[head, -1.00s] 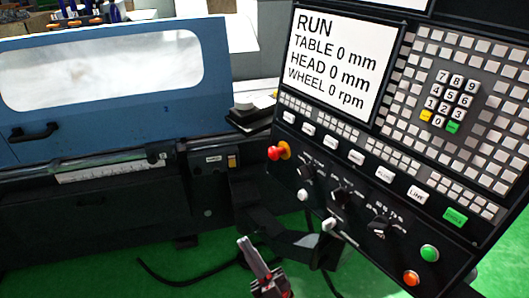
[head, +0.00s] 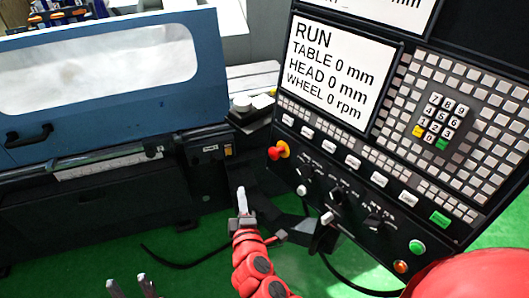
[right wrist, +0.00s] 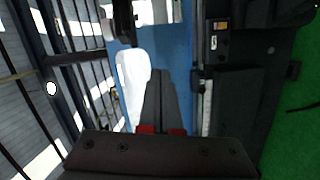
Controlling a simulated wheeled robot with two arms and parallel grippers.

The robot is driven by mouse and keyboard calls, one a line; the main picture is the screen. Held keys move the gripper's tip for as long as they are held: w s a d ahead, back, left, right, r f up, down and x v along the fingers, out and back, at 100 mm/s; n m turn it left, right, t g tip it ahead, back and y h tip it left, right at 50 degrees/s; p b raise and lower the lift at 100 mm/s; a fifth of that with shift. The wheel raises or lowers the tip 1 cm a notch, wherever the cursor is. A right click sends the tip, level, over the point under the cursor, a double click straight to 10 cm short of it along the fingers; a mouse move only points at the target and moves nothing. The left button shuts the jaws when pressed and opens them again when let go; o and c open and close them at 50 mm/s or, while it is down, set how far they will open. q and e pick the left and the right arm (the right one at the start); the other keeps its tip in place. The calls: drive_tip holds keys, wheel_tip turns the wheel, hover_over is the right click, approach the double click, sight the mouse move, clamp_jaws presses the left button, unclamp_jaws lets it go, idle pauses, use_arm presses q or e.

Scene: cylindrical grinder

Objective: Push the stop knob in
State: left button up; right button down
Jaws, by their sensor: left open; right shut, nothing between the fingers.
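The stop knob (head: 277,152) is a red button on a yellow base, on the left edge of the control panel. My right gripper (head: 241,192) is shut and empty, pointing up, below and to the left of the knob and apart from it. In the right wrist view its dark fingers (right wrist: 160,78) are together, with the blue machine door behind them; the knob does not show there. My left gripper (head: 132,284) is open and empty at the bottom edge, far from the knob.
The control panel (head: 372,150) carries a screen reading RUN, keys and dials. The blue grinder door (head: 110,80) is at the left. Green floor (head: 190,232) lies open below, with a black cable.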

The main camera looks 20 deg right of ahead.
drive_tip(key=s+d+r+m+h, duration=0.1)
drive_tip(key=r, duration=0.1)
drive_tip(key=s+d+r+m+g+h+p, duration=0.1)
drive_tip(key=d+h, duration=0.1)
drive_tip(key=shift+s+d+r, duration=0.1)
drive_tip(key=shift+d+r, duration=0.05)
drive_tip(key=shift+r, duration=0.2)
drive_tip(key=b, duration=0.7)
approach(269, 153)
drive_tip(key=w+a, duration=0.1)
drive_tip(key=a, duration=0.2)
drive_tip(key=shift+h, duration=0.3)
drive_tip(key=w+d+p, duration=0.3)
drive_tip(key=w+d, duration=0.1)
drive_tip(key=shift+f+p, duration=0.1)
drive_tip(key=shift+p, duration=0.25)
drive_tip(key=shift+w+d+f, duration=0.25)
drive_tip(key=shift+d, duration=0.2)
